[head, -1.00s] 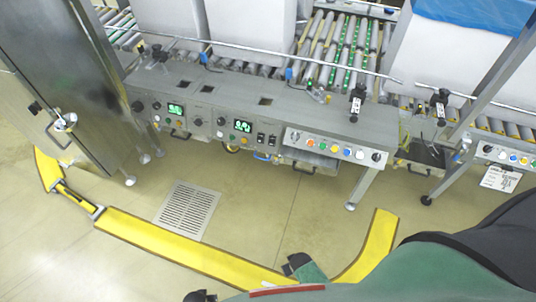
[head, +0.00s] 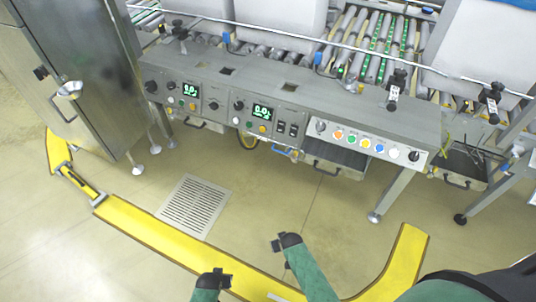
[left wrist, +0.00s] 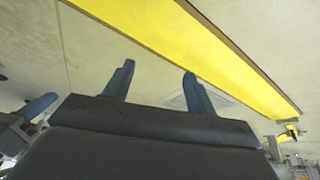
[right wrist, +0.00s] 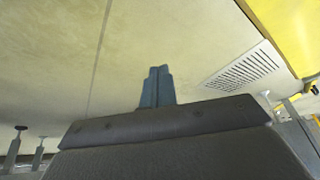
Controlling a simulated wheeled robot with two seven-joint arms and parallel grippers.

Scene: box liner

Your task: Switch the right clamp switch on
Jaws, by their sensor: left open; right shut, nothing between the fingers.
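The grey control panel (head: 225,118) runs along the conveyor front with two green displays, knobs and coloured buttons. Two small black switches (head: 287,129) sit side by side right of the right display (head: 263,112). Their labels and positions are too small to read, so I cannot tell which is the right clamp switch. My left gripper (head: 214,279) is low in front of the panel, over the floor; its fingers stand apart and empty in the left wrist view (left wrist: 158,75). My right gripper (head: 286,242) is below and apart from the panel; its fingers are together in the right wrist view (right wrist: 157,72).
A button strip (head: 362,143) with coloured buttons is on the panel's right. A steel cabinet (head: 85,75) stands at left. Yellow floor guides (head: 170,240) and a floor grate (head: 194,206) lie in front. White boxes (head: 270,25) stand on the rollers behind the panel.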

